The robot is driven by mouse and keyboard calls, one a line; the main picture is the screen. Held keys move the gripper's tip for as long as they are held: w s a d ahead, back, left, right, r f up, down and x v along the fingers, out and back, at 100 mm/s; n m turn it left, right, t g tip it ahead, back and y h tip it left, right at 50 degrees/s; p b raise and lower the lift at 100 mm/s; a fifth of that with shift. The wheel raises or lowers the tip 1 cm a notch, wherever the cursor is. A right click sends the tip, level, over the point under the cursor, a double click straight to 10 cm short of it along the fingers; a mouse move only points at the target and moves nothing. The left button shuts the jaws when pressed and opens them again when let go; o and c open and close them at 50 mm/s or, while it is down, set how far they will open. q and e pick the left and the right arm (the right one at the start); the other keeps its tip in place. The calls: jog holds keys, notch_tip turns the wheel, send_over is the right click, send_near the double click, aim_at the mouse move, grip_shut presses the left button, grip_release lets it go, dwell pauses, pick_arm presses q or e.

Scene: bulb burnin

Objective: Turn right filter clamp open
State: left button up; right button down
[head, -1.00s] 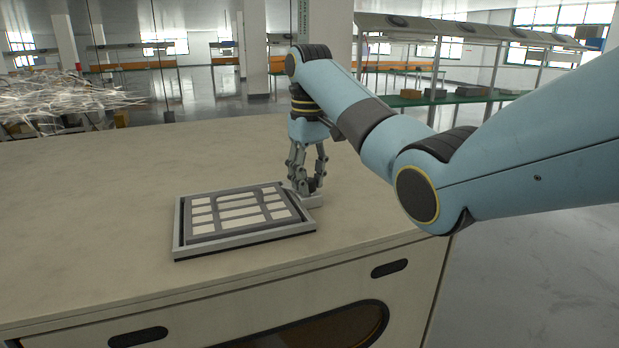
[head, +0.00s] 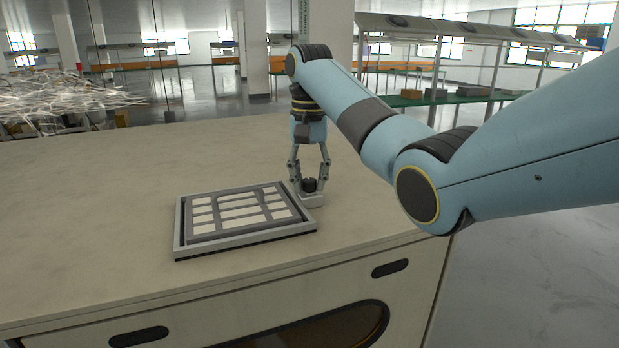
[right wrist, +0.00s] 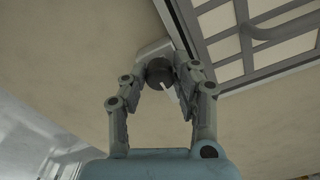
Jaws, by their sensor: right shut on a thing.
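The right filter clamp has a dark round knob (head: 309,184) on a light grey block (head: 312,201) at the right edge of the filter frame. My right gripper (head: 309,187) points down over it, with its fingers closed around the knob. In the right wrist view the knob (right wrist: 159,72) sits between the fingertips (right wrist: 161,78), and a pale mark shows on it. The filter frame (head: 246,241) is a grey tray with a barred grid over white panels. It lies flat on the counter. My left gripper is not in view.
The beige counter (head: 90,210) is clear to the left of and behind the frame. Its front edge runs close below the frame, and its right edge lies beyond the clamp. A wire heap (head: 60,98) and shelving (head: 450,98) stand in the background.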

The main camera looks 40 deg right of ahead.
jog(key=shift+r, duration=0.1)
dwell(0.4)
jog(key=c, duration=1)
grip_release()
